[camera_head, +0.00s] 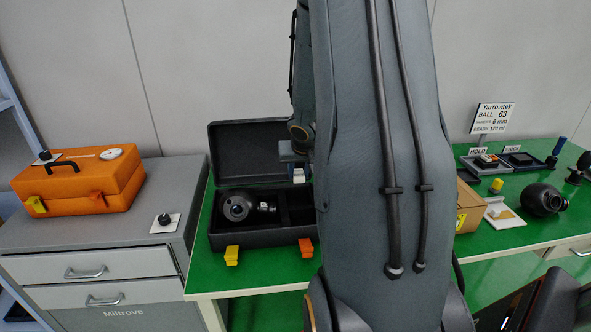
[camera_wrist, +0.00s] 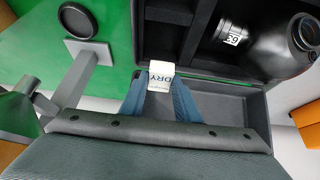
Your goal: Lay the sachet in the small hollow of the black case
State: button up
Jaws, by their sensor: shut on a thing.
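The black case (camera_head: 262,241) stands open on the green table in the head view, lid raised at the back. A dark ball-shaped camera (camera_head: 238,206) lies in its left hollow. My gripper (camera_head: 299,167) is shut on a small white sachet (camera_head: 299,176) above the case's back right part. In the wrist view, the sachet (camera_wrist: 161,75) shows the letters "DRY" between the blue fingers of my gripper (camera_wrist: 160,92). It appears near the case's back edge, beside a small dark hollow (camera_wrist: 166,40). Its height above the case is unclear. My arm hides the case's right end.
An orange toolbox (camera_head: 82,180) sits on the grey cabinet (camera_head: 110,225) at left. Right of my arm are a cardboard box (camera_head: 467,205), another dark ball camera (camera_head: 541,199) and a sign (camera_head: 493,118). The raised lid (camera_head: 249,152) stands close to my gripper.

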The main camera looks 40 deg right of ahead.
jog(key=shift+s+a, duration=0.1)
notch_tip(320, 180, down, 6)
jog(key=b, duration=0.7)
jog(key=shift+f, duration=0.2)
jog(key=o, duration=1.1)
jog(key=shift+r, duration=0.1)
jog(key=p+v, duration=0.5)
jog(key=v, duration=0.2)
jog(key=shift+s+r, duration=0.25)
jog(key=shift+a, duration=0.1)
